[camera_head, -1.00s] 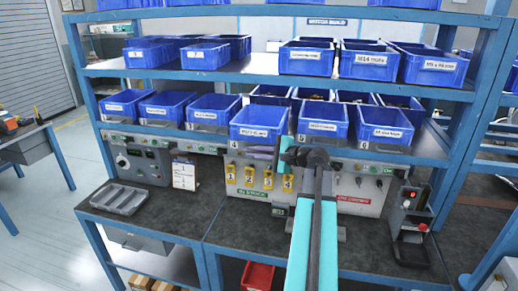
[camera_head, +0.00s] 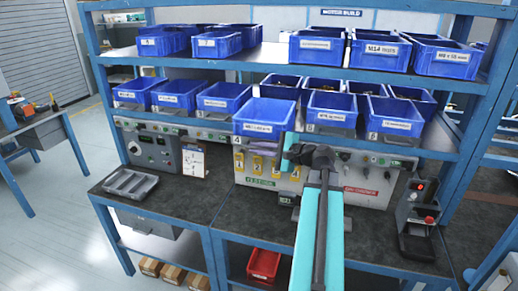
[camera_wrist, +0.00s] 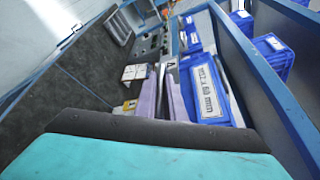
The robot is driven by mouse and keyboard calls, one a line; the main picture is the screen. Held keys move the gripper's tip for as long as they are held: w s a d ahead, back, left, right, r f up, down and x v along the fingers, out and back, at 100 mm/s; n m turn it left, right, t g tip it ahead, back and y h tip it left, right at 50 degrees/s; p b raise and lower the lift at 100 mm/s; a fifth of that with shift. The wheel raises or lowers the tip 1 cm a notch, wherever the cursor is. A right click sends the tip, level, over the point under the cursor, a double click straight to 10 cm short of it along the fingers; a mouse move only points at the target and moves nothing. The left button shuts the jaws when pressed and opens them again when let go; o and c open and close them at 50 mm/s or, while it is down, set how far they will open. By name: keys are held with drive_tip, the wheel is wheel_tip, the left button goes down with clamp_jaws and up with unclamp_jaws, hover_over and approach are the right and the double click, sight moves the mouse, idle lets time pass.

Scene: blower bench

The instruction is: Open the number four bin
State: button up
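The number four bin (camera_head: 265,128) is a blue open-topped bin with a white label, in the middle of the lower shelf row in the head view. It juts further forward than the bins on either side. Its blue front and label fill the middle right of the wrist view (camera_wrist: 208,92). My gripper's pale purple fingers (camera_head: 264,146) are just below the bin's front. In the wrist view the fingers (camera_wrist: 162,95) are close together at the bin's front, with a narrow dark piece between them, apparently its grip. The exact contact is partly hidden.
Neighbouring blue bins (camera_head: 224,98) (camera_head: 332,112) stand close on both sides. A control panel with yellow number tags (camera_head: 262,170) is below. A grey tray (camera_head: 131,183) and a device with a red button (camera_head: 417,222) stand on the dark bench, which has free room in front.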

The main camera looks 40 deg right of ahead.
drive_tip(key=shift+o, duration=0.8)
drive_tip(key=shift+s, duration=0.1)
drive_tip(key=shift+b+v, duration=0.35)
drive_tip(key=shift+v, duration=0.45)
drive_tip(key=b+v, duration=0.3)
drive_tip(key=v, duration=0.9)
drive_tip(key=shift+a+r, duration=0.1)
